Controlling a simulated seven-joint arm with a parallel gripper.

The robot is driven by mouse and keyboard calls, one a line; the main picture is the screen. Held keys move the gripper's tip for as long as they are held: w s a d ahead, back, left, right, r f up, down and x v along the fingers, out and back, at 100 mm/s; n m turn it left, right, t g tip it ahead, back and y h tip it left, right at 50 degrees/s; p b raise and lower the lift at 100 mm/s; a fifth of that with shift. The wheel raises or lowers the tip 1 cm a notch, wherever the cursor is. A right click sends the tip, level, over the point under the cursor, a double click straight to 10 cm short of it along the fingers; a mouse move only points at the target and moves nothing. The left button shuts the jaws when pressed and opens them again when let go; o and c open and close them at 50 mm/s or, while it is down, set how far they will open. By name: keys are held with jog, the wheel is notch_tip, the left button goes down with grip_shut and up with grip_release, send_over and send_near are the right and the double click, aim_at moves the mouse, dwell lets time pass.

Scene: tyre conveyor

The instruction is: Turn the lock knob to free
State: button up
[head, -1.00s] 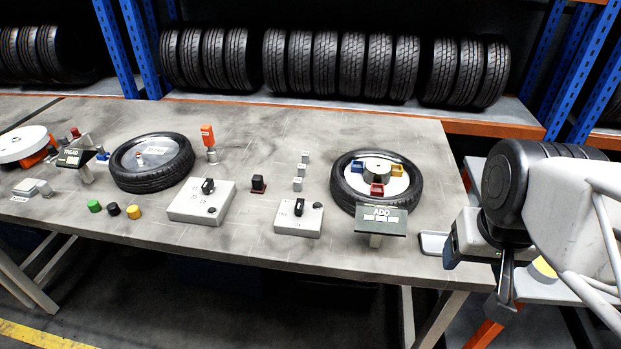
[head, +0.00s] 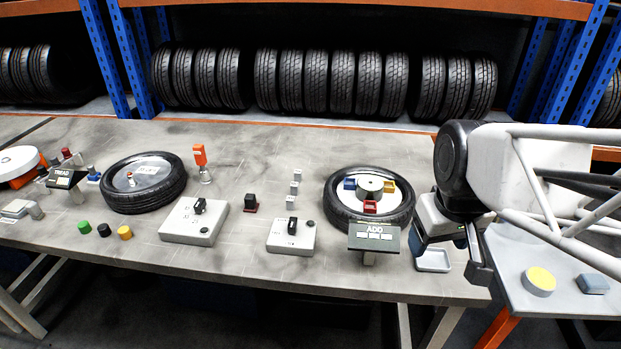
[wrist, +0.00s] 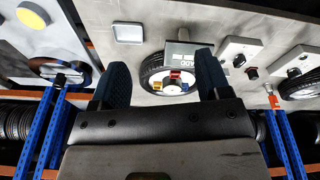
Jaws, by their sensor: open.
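Two grey boxes with black knobs stand on the table: a larger left box (head: 180,230) with a knob (head: 200,206), and a smaller right box (head: 280,243) with a knob (head: 292,226). I cannot tell which is the lock knob, as the markings are too small to read. Both knobs look upright from the head view. My gripper (head: 477,262) is at the table's right end, right of both boxes and apart from them. In the wrist view its two fingers (wrist: 162,72) are spread and empty.
The ADD sign (head: 374,237) and a tyre with coloured bins (head: 400,215) stand between the right box and my gripper. A small grey tray (head: 433,262) lies near my gripper. A black block on a red base (head: 250,202) sits between the boxes. Another tyre (head: 150,200) lies left.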

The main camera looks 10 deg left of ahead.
jog(key=w+a+f+n, duration=0.1)
jog(key=w+a+n, duration=0.3)
jog(key=w+a, duration=0.3)
jog(key=n+g, duration=0.2)
jog(key=n, duration=0.9)
send_over(292, 222)
jog(key=f, duration=0.9)
jog(key=shift+d+f, duration=0.4)
jog(key=shift+w+a+f, duration=0.1)
jog(key=shift+a+f, duration=0.15)
jog(key=shift+a, duration=0.1)
jog(key=shift+f, duration=3.9)
jog(key=shift+c, duration=0.4)
